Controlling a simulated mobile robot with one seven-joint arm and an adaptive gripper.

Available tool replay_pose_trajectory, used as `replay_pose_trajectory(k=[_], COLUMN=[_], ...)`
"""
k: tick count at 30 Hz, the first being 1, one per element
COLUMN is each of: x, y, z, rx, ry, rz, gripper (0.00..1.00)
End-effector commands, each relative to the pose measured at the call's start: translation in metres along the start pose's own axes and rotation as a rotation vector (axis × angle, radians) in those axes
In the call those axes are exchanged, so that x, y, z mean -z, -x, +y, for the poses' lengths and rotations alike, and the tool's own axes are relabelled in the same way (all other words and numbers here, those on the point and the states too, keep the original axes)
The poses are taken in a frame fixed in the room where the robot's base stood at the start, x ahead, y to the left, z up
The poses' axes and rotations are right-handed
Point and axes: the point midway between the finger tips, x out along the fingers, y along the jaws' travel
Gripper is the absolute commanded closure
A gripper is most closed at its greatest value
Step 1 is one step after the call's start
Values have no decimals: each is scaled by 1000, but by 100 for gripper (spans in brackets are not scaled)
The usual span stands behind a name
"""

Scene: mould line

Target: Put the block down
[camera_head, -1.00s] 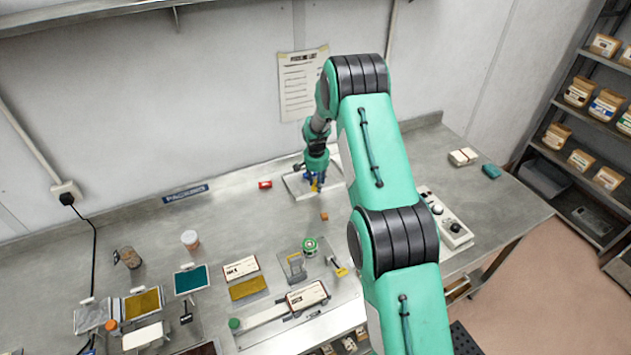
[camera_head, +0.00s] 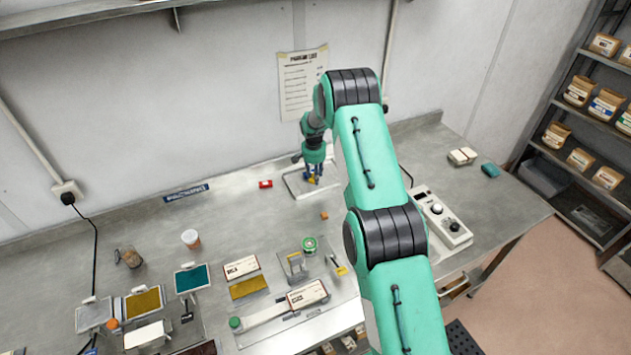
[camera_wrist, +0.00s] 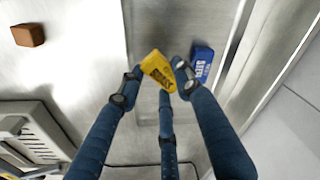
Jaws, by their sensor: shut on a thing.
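My gripper (camera_wrist: 155,82) is shut on a yellow block with dark lettering (camera_wrist: 158,70), held tilted between the fingertips in the wrist view. A blue block with white lettering (camera_wrist: 203,60) is close to the right of it, beside the right fingertip. In the head view my gripper (camera_head: 314,178) is over the shallow metal tray (camera_head: 296,188) near the back wall, and the fingers mostly hide the blocks. I cannot tell whether the yellow block touches the surface below it.
A small orange-brown block (camera_head: 324,216) sits on the bench in front of the tray; it also shows in the wrist view (camera_wrist: 28,35). A red item (camera_head: 265,184) lies left of the tray. A control box with knobs (camera_head: 442,216) stands to the right.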

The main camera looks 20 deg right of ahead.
Motion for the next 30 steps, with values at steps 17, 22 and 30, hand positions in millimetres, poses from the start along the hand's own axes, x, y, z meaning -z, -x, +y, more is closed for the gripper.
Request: replay_pose_trajectory(k=[17,22,30], x=[-4,-4,-5], y=[-32,-32,-35], z=[0,0,0], rx=[0,0,0], ry=[0,0,0], rz=[0,0,-1], gripper=[88,88,58])
